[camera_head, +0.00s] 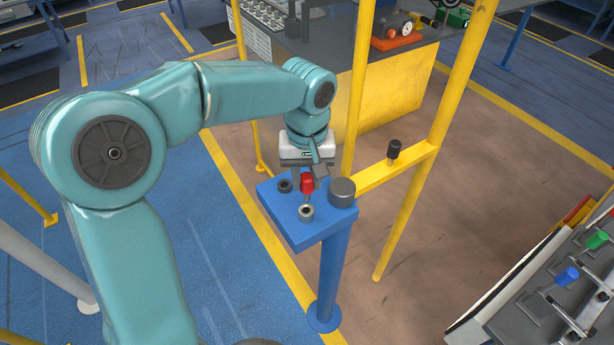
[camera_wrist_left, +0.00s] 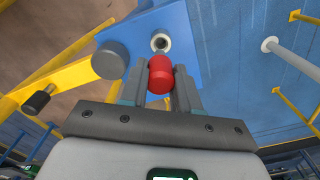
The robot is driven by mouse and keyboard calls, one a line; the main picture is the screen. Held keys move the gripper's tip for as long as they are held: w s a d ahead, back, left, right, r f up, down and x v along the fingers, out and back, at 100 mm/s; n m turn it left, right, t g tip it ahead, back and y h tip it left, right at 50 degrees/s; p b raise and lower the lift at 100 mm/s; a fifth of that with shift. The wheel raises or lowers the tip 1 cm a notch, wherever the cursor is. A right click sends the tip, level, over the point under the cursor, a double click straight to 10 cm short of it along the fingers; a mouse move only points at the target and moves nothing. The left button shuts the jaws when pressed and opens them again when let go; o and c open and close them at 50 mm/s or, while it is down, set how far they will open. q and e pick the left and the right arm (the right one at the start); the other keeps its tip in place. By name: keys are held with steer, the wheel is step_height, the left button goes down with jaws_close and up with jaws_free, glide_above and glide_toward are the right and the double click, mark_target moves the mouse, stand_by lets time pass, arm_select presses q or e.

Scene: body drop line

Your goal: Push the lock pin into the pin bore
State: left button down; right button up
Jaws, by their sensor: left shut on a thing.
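The lock pin has a red head (camera_head: 307,184) and a thin metal shank. My left gripper (camera_head: 307,178) is shut on the lock pin and holds it above the blue stand (camera_head: 291,230). The pin's red head also shows between the fingers in the left wrist view (camera_wrist_left: 160,74). The pin bore is a light metal ring with a dark hole (camera_head: 306,211) near the stand's front edge; it also shows in the left wrist view (camera_wrist_left: 160,42). The pin's lower end appears close to the bore; I cannot tell whether it is inside. My right gripper is not in view.
A grey cylinder (camera_head: 342,192) stands at the stand's right corner, and a dark ring (camera_head: 285,186) lies at its left. A yellow frame (camera_head: 397,168) with a black knob (camera_head: 394,149) rises behind. A rack with coloured handles (camera_head: 566,277) is at the lower right.

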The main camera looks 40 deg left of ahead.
mark_target(306, 199)
arm_select(q)
steer(key=shift+a+f, duration=0.2)
steer(key=shift+f+b, duration=0.25)
steer(key=shift+b, duration=0.05)
steer(key=shift+d+f+b, duration=0.1)
steer(key=shift+f+b, duration=0.7)
steer(key=shift+f, duration=0.45)
steer(key=shift+r, duration=0.1)
steer(key=shift+f+b, duration=1)
steer(key=shift+f, duration=0.15)
